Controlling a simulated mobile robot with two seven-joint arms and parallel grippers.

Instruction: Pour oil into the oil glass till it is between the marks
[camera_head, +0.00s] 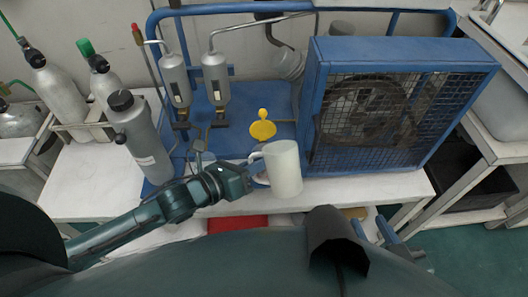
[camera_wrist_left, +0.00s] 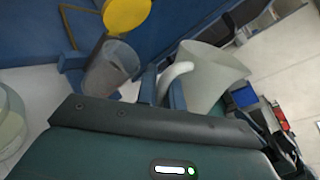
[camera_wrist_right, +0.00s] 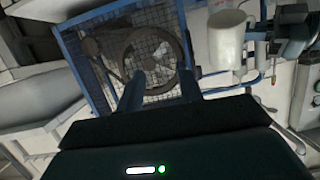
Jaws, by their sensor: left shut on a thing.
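A pale jug (camera_head: 284,172) stands out in front of the blue machine in the head view, close to upright. My left gripper (camera_head: 258,172) is shut on its handle; the left wrist view shows the handle (camera_wrist_left: 174,76) between the fingers (camera_wrist_left: 163,92). A clear glass (camera_wrist_left: 110,68), likely the oil glass, sits beside the jug under a raised yellow lid (camera_head: 262,129). Its oil level and marks cannot be made out. The jug's contents are hidden. My right gripper (camera_wrist_right: 160,92) is open and empty, its fingers apart, low at the right in the head view (camera_head: 384,232).
A blue-framed fan cage (camera_head: 395,105) stands right of the jug. A grey bottle with a black cap (camera_head: 137,140) stands at the left on the white bench (camera_head: 90,190). Gas cylinders (camera_head: 55,85) are at the far left. A red item (camera_head: 238,224) lies below the bench front.

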